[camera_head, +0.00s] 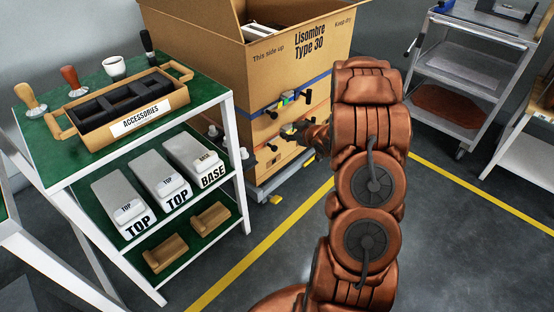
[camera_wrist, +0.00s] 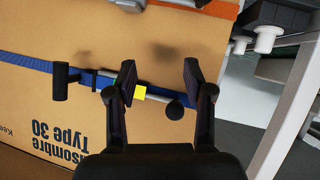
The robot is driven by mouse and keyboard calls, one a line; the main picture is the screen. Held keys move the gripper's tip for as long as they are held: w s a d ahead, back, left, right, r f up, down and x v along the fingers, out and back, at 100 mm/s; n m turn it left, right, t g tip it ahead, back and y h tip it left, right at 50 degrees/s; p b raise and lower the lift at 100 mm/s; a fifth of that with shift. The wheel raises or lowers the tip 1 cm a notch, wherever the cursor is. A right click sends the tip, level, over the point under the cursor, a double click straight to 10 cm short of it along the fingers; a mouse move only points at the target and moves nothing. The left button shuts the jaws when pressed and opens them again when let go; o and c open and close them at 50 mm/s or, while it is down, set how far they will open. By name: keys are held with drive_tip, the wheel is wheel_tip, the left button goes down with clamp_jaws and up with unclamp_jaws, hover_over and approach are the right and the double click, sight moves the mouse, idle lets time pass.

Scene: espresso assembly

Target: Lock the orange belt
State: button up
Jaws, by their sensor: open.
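The large cardboard box (camera_head: 190,40) stands beyond my arm, strapped with a blue belt (camera_head: 318,80) that carries a buckle with green and yellow parts (camera_head: 287,98). Black handles (camera_head: 272,147) show lower on the box side. My gripper (camera_head: 300,130) is near that side, below the blue belt. In the wrist view, which is upside down, my gripper (camera_wrist: 160,72) is open and empty, with cardboard between its fingers. The blue belt (camera_wrist: 25,60), a black handle (camera_wrist: 62,82) and a yellow piece (camera_wrist: 140,92) lie behind the fingers. An orange strip (camera_wrist: 218,9) shows at the top; its latch is not clear.
A green-topped table (camera_head: 40,135) with an accessories tray (camera_head: 95,128) and white-grey boxes on its shelf stands left, close to the cardboard box. A grey cart (camera_head: 440,95) stands at the right. The floor between is clear.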

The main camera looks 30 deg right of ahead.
sight(276, 149)
drive_tip(key=s+a+f+t+y+b, duration=0.25)
drive_tip(key=f+t+y+b, duration=0.35)
drive_tip(key=f, duration=0.5)
drive_tip(key=shift+g+h, duration=0.4)
drive_tip(key=shift+h, duration=0.5)
drive_tip(key=shift+d+b+x, duration=0.15)
drive_tip(key=shift+b+x, duration=0.55)
drive_tip(key=shift+x, duration=1)
drive_tip(key=shift+d+b+x, duration=0.15)
drive_tip(key=shift+b+x, duration=0.5)
drive_tip(key=shift+x, duration=1)
drive_tip(key=shift+w, duration=0.1)
drive_tip(key=shift+c, duration=0.4)
clamp_jaws()
